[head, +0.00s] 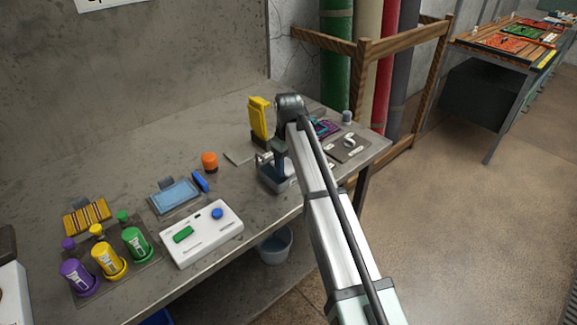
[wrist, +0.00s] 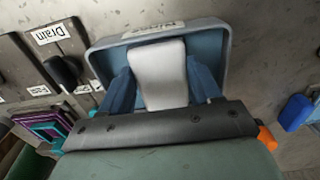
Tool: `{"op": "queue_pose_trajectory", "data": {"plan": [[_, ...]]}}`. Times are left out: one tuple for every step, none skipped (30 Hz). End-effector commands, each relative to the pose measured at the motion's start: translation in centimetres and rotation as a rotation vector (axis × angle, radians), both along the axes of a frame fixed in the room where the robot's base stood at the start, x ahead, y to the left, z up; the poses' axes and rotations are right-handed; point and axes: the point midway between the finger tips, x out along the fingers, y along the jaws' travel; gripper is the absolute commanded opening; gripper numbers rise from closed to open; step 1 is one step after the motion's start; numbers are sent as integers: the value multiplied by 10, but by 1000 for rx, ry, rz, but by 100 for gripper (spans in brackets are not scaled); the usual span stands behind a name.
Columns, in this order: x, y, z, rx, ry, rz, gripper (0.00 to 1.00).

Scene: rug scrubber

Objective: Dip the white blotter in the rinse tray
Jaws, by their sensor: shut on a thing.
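The white blotter (wrist: 160,72) is between the two dark blue fingers of my gripper (wrist: 162,88) in the wrist view. My gripper is shut on it. The rinse tray (wrist: 222,28), grey-rimmed with a blue inside, lies behind the blotter and fingers in that view. The blotter overlaps the tray's inside; I cannot tell whether its lower end touches the bottom. In the head view my gripper (head: 275,160) is low over the rinse tray (head: 277,186), and my arm hides part of the tray.
A yellow upright piece (head: 259,117) stands behind my gripper. A board with a "Drain" label (wrist: 52,35) lies beside the tray.

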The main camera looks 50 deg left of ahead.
Motion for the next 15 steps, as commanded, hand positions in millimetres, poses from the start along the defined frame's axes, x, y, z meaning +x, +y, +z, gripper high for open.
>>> {"op": "queue_pose_trajectory", "data": {"plan": [[0,0,3,1,0,0,36],[0,0,5,1,0,0,36],[0,0,7,1,-1,0,36],[0,0,8,1,-1,0,36],[0,0,10,1,-1,0,36],[0,0,12,1,0,0,36],[0,0,13,1,0,0,36],[0,0,15,1,0,0,36],[0,0,17,0,0,0,36],[0,0,18,0,0,0,36],[0,0,19,0,0,0,36],[0,0,21,0,0,0,36],[0,0,22,0,0,0,36],[0,0,24,0,0,0,36],[0,0,26,0,0,0,36]]}}
